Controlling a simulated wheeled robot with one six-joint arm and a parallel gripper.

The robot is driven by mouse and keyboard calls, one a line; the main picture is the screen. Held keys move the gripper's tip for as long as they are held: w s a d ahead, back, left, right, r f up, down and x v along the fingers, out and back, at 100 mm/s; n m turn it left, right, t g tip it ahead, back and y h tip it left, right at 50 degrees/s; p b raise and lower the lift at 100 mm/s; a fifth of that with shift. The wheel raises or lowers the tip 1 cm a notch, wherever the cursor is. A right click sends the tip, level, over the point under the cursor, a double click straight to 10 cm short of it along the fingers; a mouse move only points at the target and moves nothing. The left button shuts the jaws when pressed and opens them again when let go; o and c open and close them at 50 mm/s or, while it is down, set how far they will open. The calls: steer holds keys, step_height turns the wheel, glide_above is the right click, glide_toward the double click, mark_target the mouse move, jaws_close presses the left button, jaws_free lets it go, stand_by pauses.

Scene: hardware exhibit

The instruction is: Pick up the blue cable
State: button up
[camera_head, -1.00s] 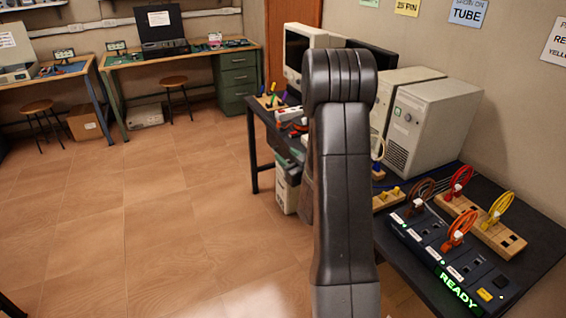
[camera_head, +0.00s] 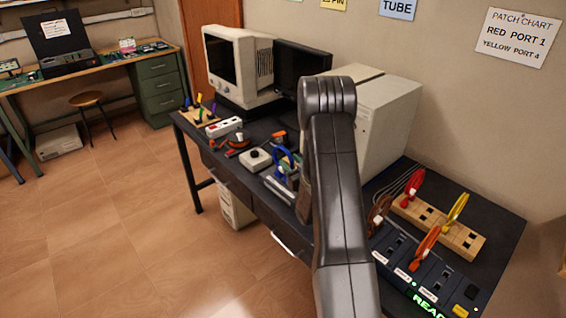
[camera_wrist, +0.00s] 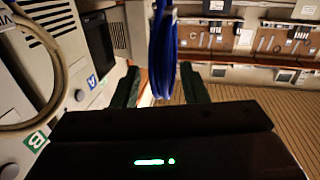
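The blue cable (camera_head: 282,165) is an upright loop over the dark table, just left of my arm in the head view. In the wrist view the blue cable (camera_wrist: 163,50) hangs upright at the middle, between the two dark fingers of my gripper (camera_wrist: 160,85). The fingers stand apart, with narrow gaps seen beside the cable. In the head view my gripper is mostly hidden behind my arm, and I cannot see what the cable rests on.
Beige computer towers (camera_head: 390,120) stand right of my arm. Several coloured cable loops stand on a wooden block (camera_head: 460,238) and a dark port panel (camera_head: 440,280). A power strip (camera_head: 224,128) and a white switch box (camera_head: 255,159) lie left. Open floor is left of the table.

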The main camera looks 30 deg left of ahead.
steer(key=shift+x, duration=0.95)
jaws_close()
steer(key=shift+r, duration=0.15)
